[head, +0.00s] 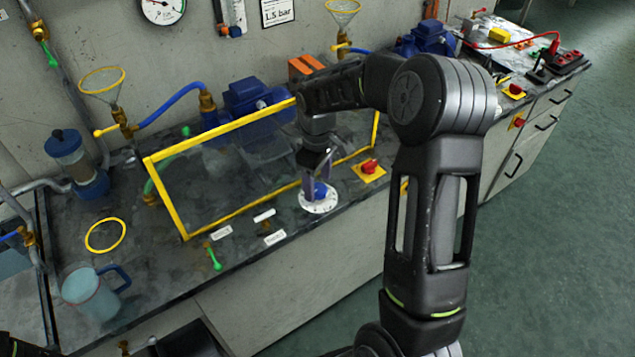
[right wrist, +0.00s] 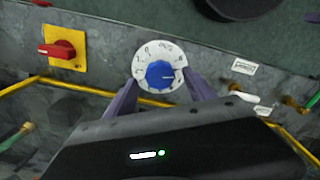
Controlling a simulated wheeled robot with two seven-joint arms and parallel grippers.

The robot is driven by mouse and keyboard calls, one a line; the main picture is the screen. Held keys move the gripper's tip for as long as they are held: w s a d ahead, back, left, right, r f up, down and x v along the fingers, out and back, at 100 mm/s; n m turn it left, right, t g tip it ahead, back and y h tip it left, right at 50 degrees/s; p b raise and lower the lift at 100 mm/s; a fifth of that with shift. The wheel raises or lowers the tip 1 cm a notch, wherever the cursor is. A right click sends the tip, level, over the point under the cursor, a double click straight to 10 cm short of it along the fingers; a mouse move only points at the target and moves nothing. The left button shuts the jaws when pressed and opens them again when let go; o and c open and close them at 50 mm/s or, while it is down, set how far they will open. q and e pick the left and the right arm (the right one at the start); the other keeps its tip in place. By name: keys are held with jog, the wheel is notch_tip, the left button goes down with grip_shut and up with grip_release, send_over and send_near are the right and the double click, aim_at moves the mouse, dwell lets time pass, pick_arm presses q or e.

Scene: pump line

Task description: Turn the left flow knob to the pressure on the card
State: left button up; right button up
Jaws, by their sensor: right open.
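A blue knob (head: 320,190) sits on a round white dial plate (head: 318,204) at the bench's front, right of the yellow frame's near edge. My right gripper (head: 316,170) is just above it, pointing down. In the right wrist view the open fingers lie either side of the blue knob (right wrist: 160,74); I cannot tell whether they touch it. The white dial (right wrist: 147,50) has printed marks, too small to read surely. A card (head: 277,12) on the wall seems to read 1.5 bar. A round gauge (head: 162,8) is cut by the top edge. My left gripper is not seen.
A clear panel in a yellow frame (head: 165,200) stands behind the knob. A red switch on a yellow plate (head: 370,169) is close to its right. White labels (head: 274,239) and a green-handled valve (head: 214,258) are to its left. A jug (head: 90,292) stands front left.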

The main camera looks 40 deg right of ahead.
jog(key=shift+f, duration=0.7)
jog(key=c, duration=1.4)
